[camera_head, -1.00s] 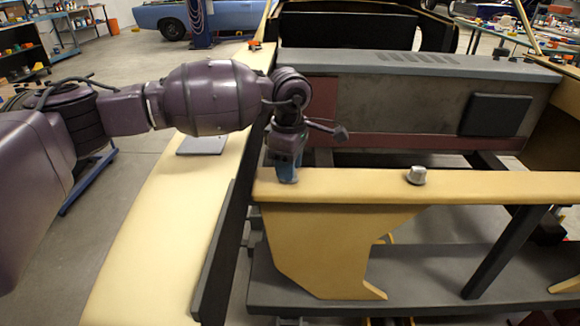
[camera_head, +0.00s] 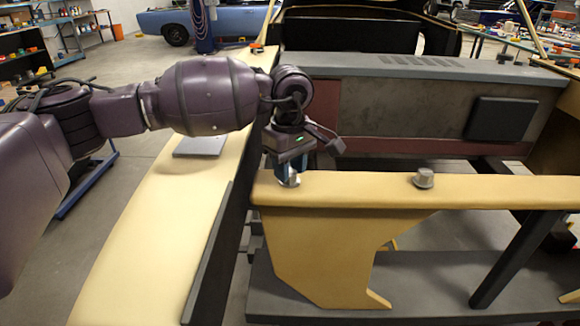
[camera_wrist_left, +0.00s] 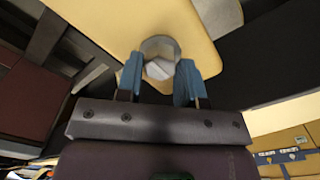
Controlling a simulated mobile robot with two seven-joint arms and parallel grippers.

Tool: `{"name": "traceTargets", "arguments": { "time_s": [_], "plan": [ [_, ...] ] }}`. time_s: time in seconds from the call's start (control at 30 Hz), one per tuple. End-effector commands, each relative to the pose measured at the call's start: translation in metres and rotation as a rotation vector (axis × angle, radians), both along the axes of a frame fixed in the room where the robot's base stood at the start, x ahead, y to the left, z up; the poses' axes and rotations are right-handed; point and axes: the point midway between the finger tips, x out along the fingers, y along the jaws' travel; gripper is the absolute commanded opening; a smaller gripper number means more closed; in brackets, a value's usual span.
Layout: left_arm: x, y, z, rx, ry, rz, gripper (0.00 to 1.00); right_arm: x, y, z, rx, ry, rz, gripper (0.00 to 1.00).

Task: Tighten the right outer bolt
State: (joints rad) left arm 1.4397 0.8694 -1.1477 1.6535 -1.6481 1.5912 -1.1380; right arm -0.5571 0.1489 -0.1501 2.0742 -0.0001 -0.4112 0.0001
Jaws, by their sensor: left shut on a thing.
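A grey bolt (camera_head: 290,182) stands at the left end of the tan crossbeam (camera_head: 345,190). My left gripper (camera_head: 288,174) points down over this bolt, with its blue fingers shut on it. In the left wrist view the bolt's silver head (camera_wrist_left: 160,68) sits between the two blue fingertips, over the tan surface. A second grey bolt (camera_head: 423,178) stands upright on the same beam further right, apart from the gripper. My right gripper is not in view.
A long tan rail (camera_head: 150,250) with a grey plate (camera_head: 200,146) on it runs along the left. A grey panel box (camera_head: 400,100) stands behind the beam. The beam top between the two bolts is clear.

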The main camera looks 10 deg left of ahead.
Motion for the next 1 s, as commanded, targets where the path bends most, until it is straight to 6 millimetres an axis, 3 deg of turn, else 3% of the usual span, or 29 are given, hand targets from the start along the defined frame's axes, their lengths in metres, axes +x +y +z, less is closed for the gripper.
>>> {"name": "traceTargets", "arguments": {
  "time_s": [0.3,0.33,0.5,0.8,1.0],
  "plan": [
    [0.002,0.000,0.006,-0.003,-0.011,0.001,0.11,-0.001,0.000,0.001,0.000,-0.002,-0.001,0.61],
    [0.002,0.000,0.006,-0.003,-0.011,0.001,0.38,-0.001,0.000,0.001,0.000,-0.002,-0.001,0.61],
    [0.001,0.000,0.004,-0.002,-0.007,0.001,0.61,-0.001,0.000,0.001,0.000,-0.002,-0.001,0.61],
    [0.000,0.000,0.003,-0.001,-0.003,0.000,0.61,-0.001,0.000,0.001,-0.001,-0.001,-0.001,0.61],
    [0.001,0.000,0.025,-0.001,-0.007,0.001,0.61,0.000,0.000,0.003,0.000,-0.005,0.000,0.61]
  ]
}}
